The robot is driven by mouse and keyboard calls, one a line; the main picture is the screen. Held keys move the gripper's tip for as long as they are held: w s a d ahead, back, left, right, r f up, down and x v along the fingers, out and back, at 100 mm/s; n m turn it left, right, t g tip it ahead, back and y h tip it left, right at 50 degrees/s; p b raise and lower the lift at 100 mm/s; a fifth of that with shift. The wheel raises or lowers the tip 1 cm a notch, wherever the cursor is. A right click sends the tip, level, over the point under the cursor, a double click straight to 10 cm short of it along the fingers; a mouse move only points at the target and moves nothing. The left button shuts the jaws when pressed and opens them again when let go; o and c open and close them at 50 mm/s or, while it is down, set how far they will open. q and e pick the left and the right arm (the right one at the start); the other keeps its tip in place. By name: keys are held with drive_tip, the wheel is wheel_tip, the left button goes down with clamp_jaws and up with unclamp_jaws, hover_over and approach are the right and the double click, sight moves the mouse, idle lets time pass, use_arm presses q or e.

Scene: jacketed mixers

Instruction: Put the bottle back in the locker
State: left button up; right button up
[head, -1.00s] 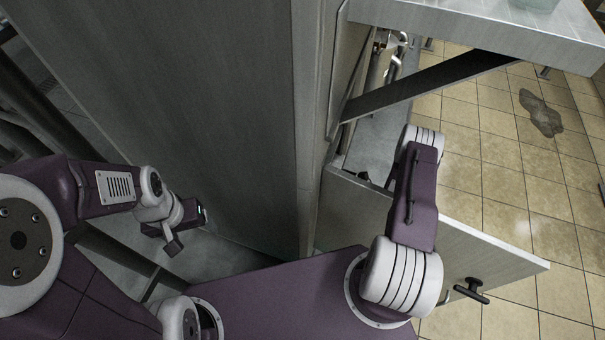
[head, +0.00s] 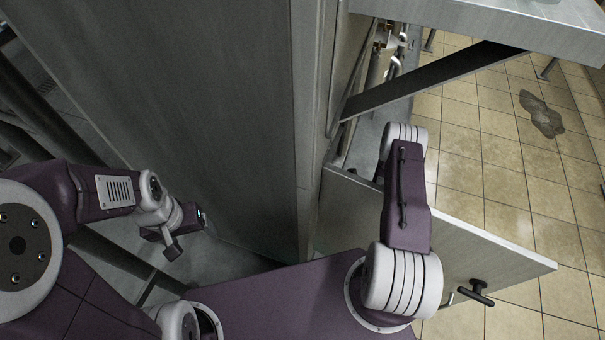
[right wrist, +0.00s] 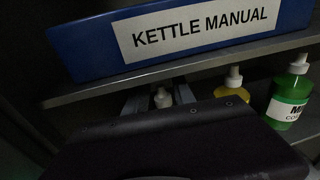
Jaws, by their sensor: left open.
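In the right wrist view, a white-capped bottle (right wrist: 162,97) shows between the two grey fingers of my right gripper (right wrist: 158,99). Its lower part is hidden behind my dark wrist, so I cannot tell whether the fingers touch it. A yellow bottle (right wrist: 233,80) and a green bottle (right wrist: 288,92) stand to the right, under a shelf inside the dark locker (right wrist: 210,62). In the head view, the locker's door (head: 480,245) is swung out, with my right arm reaching past it; the right gripper is hidden there. My left gripper (head: 170,240) is open and empty beside the tall grey panel.
A blue binder (right wrist: 190,32) labelled KETTLE MANUAL lies on the shelf above the bottles. The door has a black handle (head: 478,292). A steel counter (head: 490,22) with a dark slanted brace (head: 440,80) stands beyond my right arm. Tiled floor (head: 500,180) is open at right.

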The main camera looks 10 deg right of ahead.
drive_tip(key=shift+r, duration=0.25)
drive_tip(key=p+v, duration=0.2)
drive_tip(key=v, duration=1)
drive_tip(key=shift+p, duration=0.4)
